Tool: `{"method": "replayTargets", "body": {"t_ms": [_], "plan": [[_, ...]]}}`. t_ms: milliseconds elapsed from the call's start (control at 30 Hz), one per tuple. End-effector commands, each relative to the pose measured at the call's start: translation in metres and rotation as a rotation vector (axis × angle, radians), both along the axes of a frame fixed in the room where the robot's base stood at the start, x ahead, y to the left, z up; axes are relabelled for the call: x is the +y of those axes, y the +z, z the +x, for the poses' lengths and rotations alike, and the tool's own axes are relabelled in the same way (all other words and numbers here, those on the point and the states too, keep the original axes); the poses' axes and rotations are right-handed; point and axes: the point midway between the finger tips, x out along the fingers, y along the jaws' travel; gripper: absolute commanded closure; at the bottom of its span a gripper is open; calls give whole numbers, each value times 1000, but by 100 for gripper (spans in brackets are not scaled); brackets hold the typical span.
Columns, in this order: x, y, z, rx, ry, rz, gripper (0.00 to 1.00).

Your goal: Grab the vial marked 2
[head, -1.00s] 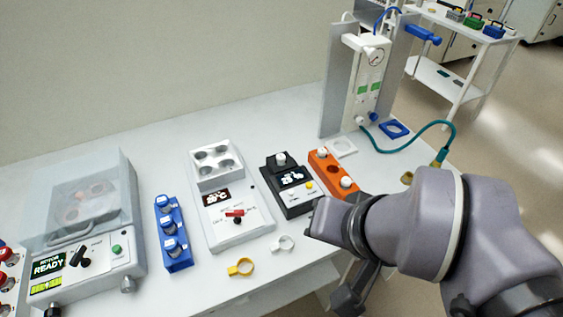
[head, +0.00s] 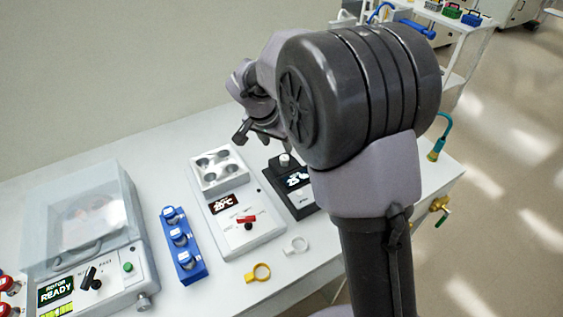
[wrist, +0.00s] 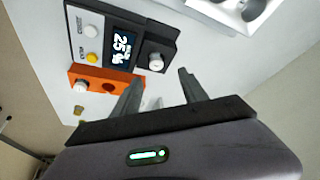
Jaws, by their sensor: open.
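No number 2 can be read on any vial. A white-capped vial (head: 284,160) stands in the black device (head: 290,187) and also shows in the wrist view (wrist: 156,62). In the wrist view the orange rack (wrist: 104,79) holds a white-capped vial (wrist: 80,87) beside an empty hole; my arm hides this rack in the head view. My gripper (wrist: 159,77) is open and empty, its fingers pointing toward the black device and orange rack.
A white heating block (head: 235,215) with round wells stands left of the black device. A lidded centrifuge (head: 85,235) is at the left.

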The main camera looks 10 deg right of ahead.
Motion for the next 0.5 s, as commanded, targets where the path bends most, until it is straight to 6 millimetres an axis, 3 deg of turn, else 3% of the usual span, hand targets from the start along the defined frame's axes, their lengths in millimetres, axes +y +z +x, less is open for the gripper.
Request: {"method": "replayTargets", "body": {"t_ms": [33, 267, 500], "plan": [[-3, -14, 3, 1, -1, 0, 49], [-10, -35, 10, 1, -1, 1, 49], [-24, -77, 17, 2, 0, 1, 49]]}}
